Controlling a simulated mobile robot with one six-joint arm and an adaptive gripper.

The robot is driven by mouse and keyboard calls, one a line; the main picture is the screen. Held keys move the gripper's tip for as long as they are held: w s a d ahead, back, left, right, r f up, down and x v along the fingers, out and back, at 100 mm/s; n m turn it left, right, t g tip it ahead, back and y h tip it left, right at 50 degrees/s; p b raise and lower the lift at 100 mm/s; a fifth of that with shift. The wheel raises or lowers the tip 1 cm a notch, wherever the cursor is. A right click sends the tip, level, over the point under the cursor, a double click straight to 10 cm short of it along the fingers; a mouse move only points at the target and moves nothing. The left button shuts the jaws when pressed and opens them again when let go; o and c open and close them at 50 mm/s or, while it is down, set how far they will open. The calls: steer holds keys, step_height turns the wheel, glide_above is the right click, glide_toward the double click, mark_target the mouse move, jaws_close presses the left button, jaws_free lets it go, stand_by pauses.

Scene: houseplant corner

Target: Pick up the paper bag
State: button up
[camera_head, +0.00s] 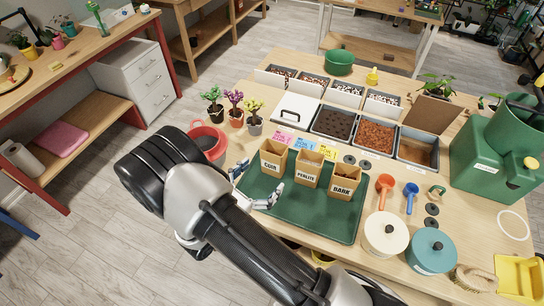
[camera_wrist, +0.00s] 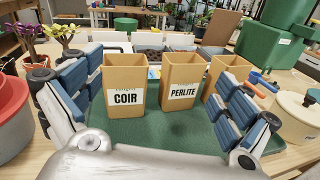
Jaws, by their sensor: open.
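Three open brown paper bags stand upright in a row on a green mat (camera_head: 320,225). The left is labelled COIR (camera_head: 272,158), the middle PERLITE (camera_head: 308,168), the right BARK (camera_head: 342,184). My gripper (camera_head: 257,185) is open and empty, low over the mat at the near side of the COIR bag. In the wrist view, the COIR bag (camera_wrist: 124,85) and the PERLITE bag (camera_wrist: 182,82) stand ahead between the spread fingers. The third bag (camera_wrist: 222,75) is partly hidden behind the right finger.
A red bucket (camera_head: 208,142) stands left of the mat. Small potted plants (camera_head: 235,110) and soil bins (camera_head: 375,134) are behind the bags.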

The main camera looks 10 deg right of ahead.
mark_target(271, 155)
steer(key=a+f+n+t+y, duration=0.2)
steer(key=a+f+n+t, duration=0.1)
steer(key=f+n, duration=0.15)
steer(key=shift+m, duration=0.35)
steer(key=x, duration=0.7)
steer(key=f+b+x, duration=0.1)
steer(key=x, duration=0.3)
steer(key=shift+w+a, duration=0.1)
steer(key=shift+w, duration=0.25)
steer(key=b+x, duration=0.1)
steer(key=x, duration=0.4)
steer(key=shift+w+r, duration=0.1)
steer(key=shift+w, duration=0.25)
steer(key=shift+c, duration=0.4)
steer(key=c, duration=1.4)
